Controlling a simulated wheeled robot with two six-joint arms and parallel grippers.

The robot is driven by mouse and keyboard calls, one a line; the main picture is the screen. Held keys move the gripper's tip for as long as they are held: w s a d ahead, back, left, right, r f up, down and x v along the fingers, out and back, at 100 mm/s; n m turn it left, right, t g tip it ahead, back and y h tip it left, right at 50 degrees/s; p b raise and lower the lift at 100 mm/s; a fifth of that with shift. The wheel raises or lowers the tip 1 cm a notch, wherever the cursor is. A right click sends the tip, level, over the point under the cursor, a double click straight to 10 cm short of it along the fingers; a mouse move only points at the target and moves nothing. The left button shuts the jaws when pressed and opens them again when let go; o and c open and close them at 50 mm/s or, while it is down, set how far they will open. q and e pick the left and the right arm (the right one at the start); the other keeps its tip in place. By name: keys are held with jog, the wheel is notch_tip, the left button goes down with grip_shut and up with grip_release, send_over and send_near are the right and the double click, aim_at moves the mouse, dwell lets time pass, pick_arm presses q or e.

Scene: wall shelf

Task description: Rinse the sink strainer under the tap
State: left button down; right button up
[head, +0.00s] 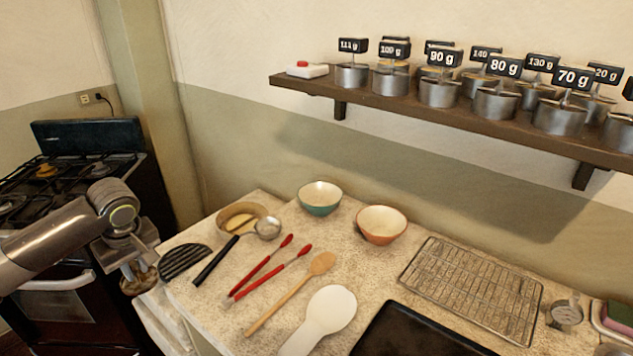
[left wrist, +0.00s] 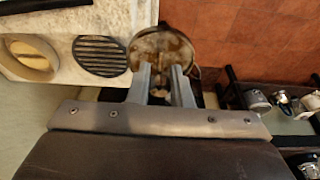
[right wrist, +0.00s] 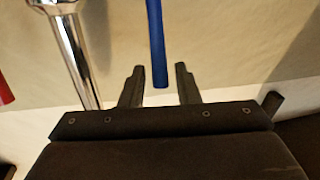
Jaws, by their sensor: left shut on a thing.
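My left gripper (head: 138,268) hangs beyond the counter's left end, in front of the stove. It is shut on a round, mottled brown thing with a rim, seen in the left wrist view (left wrist: 163,48), which looks like the sink strainer. Its lower part shows under the gripper in the head view (head: 138,283). My right gripper (right wrist: 159,70) shows only in its wrist view. It is open, with a blue rod (right wrist: 157,40) between its fingers and gaps on both sides. A shiny metal tube (right wrist: 72,45) stands left of it; I cannot tell whether it is the tap.
The counter (head: 215,308) holds a black slatted piece (head: 184,262), red-tipped tongs (head: 268,272), a wooden spoon (head: 290,292), a green bowl (head: 319,198), an orange bowl (head: 381,224), a wire rack (head: 470,285) and a dark tray (head: 415,335). A shelf (head: 400,101) with several labelled pots hangs above.

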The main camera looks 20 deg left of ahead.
jog(key=shift+w, duration=0.35)
grip_shut()
